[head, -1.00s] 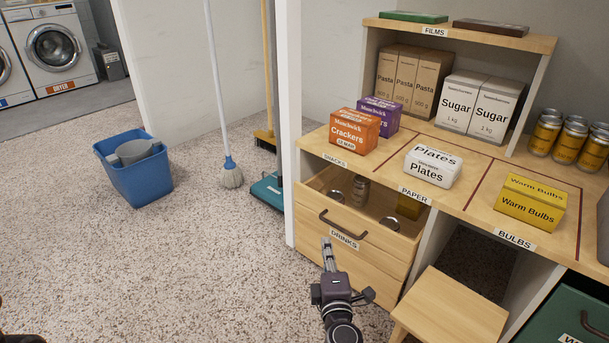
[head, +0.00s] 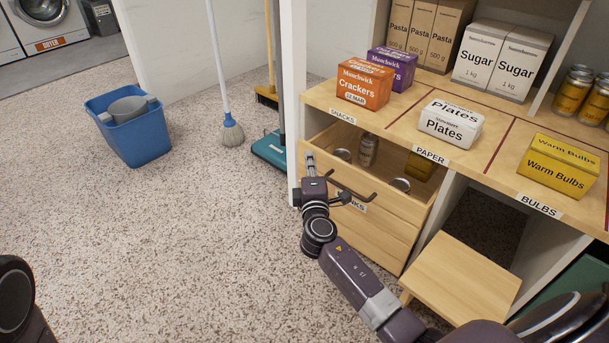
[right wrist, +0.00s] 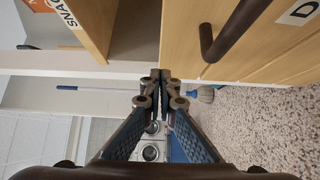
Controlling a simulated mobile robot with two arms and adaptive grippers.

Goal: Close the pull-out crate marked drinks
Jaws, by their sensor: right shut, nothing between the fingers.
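The pull-out crate marked drinks (head: 385,222) is light wood and stands partly pulled out under the counter. Its dark bar handle (head: 350,188) also shows in the right wrist view (right wrist: 232,30). The DRINKS label is partly hidden by my right gripper (head: 310,162). This gripper is shut and empty, at the left end of the crate's front, left of the handle. Its closed fingertips also show in the right wrist view (right wrist: 160,76), beside the crate's front. Whether they touch it I cannot tell. My left gripper is out of view.
Inside the crate stand cans (head: 367,150) and a yellow box (head: 418,166). A wooden stool (head: 462,275) stands to the right. A white post (head: 288,100), a mop (head: 230,130) and a blue bucket (head: 135,135) are to the left. The speckled floor in front is clear.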

